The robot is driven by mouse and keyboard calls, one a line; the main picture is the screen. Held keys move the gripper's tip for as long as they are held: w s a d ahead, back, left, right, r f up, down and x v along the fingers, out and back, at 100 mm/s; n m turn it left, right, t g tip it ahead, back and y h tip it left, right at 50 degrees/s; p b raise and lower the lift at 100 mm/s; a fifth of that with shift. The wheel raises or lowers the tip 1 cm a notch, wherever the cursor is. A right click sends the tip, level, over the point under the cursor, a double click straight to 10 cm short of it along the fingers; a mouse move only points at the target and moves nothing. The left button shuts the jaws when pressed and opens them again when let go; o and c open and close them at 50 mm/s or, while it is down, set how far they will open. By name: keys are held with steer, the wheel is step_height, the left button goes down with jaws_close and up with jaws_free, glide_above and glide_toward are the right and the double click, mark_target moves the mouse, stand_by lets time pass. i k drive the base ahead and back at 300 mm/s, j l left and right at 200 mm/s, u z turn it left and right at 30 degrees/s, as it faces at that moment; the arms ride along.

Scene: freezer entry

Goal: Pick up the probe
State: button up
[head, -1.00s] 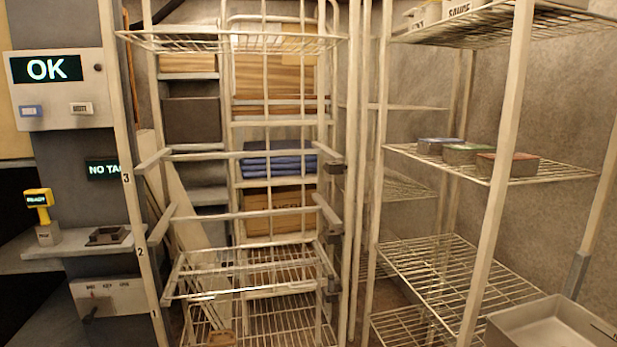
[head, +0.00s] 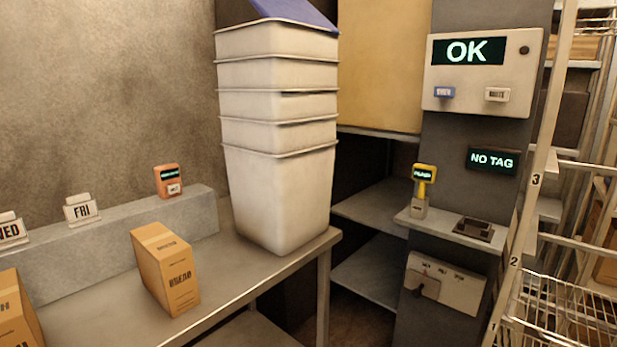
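A yellow handheld device with a small lit display (head: 424,174), which looks like the probe, stands upright in a small grey holder (head: 418,208). The holder sits on a narrow grey shelf (head: 440,226) on the dark column, right of centre in the head view. The device's lower end is hidden in the holder, and its display text is too small to read surely. My gripper is not in view.
A dark cradle (head: 473,229) sits right of the holder, below a "NO TAG" display (head: 492,160) and an "OK" panel (head: 468,52). Stacked white tubs (head: 280,190), a carton (head: 165,268) and an orange device (head: 168,181) occupy the left. A wire rack (head: 518,225) stands right.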

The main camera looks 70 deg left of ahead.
mark_target(423, 174)
steer(key=u, duration=3.4)
steer(key=j+z, duration=0.1)
steer(key=z, duration=1.7)
steer(key=i+j+z, duration=0.2)
steer(key=i+z, duration=0.2)
steer(key=i+j+z, duration=0.75)
steer(key=k+l, duration=0.05)
steer(key=k, duration=0.05)
